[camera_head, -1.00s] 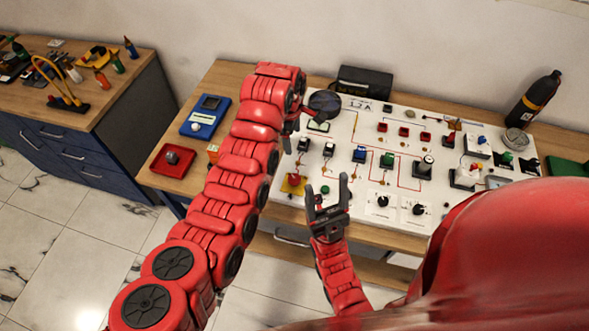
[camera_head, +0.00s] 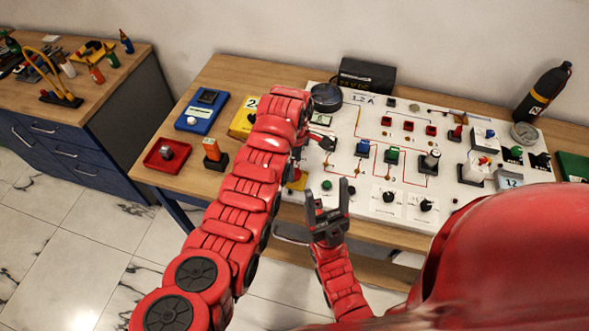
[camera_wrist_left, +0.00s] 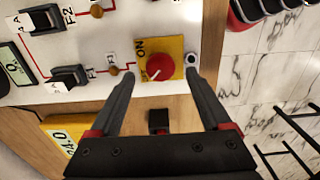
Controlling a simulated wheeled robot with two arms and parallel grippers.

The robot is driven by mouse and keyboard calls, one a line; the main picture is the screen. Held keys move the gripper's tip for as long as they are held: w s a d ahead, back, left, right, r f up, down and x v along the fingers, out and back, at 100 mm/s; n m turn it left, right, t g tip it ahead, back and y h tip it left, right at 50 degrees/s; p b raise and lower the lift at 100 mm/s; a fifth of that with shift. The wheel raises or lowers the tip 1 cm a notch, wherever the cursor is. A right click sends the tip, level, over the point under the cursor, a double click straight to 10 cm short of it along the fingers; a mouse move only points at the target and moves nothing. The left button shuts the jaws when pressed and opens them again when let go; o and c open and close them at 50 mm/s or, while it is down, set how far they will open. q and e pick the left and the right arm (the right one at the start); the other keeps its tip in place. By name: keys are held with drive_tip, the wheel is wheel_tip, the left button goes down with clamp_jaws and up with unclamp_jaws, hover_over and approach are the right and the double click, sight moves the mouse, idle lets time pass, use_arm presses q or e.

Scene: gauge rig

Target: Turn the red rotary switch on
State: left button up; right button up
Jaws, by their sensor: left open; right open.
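In the left wrist view, the red rotary switch (camera_wrist_left: 160,67) is a round red knob on a yellow plate (camera_wrist_left: 176,47) marked ON. My left gripper (camera_wrist_left: 160,74) is open, its fingertips to either side of the knob in the picture, with visible gaps. I cannot tell how far above the plate they are. In the head view, my left arm hides most of the switch; part of its yellow plate (camera_head: 299,183) shows beside the arm. My right gripper (camera_head: 327,203) is open and empty at the front edge of the white board (camera_head: 345,190).
The white board carries several other switches, including a green button (camera_head: 326,185) and black knobs (camera_head: 389,197) close to my right gripper. A red box with a grey knob (camera_head: 167,153) stands at the left of the table. A yellow meter (camera_wrist_left: 60,135) is near my left gripper.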

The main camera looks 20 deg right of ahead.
use_arm(q)
drive_tip(key=shift+f, duration=1.35)
drive_tip(key=shift+c, duration=0.2)
clamp_jaws()
